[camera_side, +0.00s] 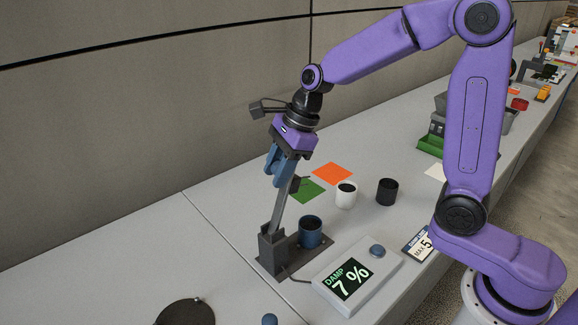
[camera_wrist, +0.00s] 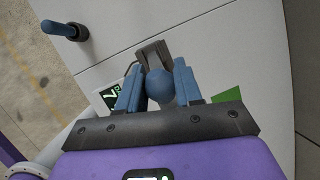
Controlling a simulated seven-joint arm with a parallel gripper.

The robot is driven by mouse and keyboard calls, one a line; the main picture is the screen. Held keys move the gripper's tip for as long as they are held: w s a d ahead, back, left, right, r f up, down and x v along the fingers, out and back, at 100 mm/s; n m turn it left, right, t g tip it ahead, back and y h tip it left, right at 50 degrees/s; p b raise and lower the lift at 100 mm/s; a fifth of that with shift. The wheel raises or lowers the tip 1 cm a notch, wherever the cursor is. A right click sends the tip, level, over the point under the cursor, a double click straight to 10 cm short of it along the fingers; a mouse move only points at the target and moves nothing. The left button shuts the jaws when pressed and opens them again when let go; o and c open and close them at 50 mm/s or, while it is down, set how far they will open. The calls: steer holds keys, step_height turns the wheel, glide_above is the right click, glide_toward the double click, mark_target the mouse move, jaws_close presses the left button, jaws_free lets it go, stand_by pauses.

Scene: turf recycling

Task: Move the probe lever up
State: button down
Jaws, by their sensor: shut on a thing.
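The probe lever (camera_side: 279,209) is a grey bar rising from a dark base (camera_side: 271,250), leaning a little right toward its top. My purple gripper (camera_side: 283,167) with blue fingers is at the lever's upper end and hides it in the side view. In the wrist view, the lever's round blue knob (camera_wrist: 160,87) sits between the two fingers of my gripper (camera_wrist: 157,88), which are shut on it. A blue cup (camera_side: 311,232) stands beside the lever on the dark base plate. The grey meter (camera_side: 354,283) reads "DAMP 7 %".
A white cup (camera_side: 346,195) and a black cup (camera_side: 387,191) stand right of the lever. Orange (camera_side: 332,174) and green (camera_side: 307,192) squares lie behind. A "MAX 5" card (camera_side: 417,246) lies near the meter. A dark round thing (camera_side: 186,312) is at the front left.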

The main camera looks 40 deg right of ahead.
steer(key=shift+a+r+h, duration=0.15)
steer(key=shift+a+h, duration=0.85)
steer(key=shift+a, duration=0.7)
steer(key=c, duration=0.8)
jaws_free()
steer(key=shift+a, duration=0.1)
steer(key=shift+d, duration=0.2)
steer(key=v, duration=1.7)
steer(key=shift+s+r, duration=0.15)
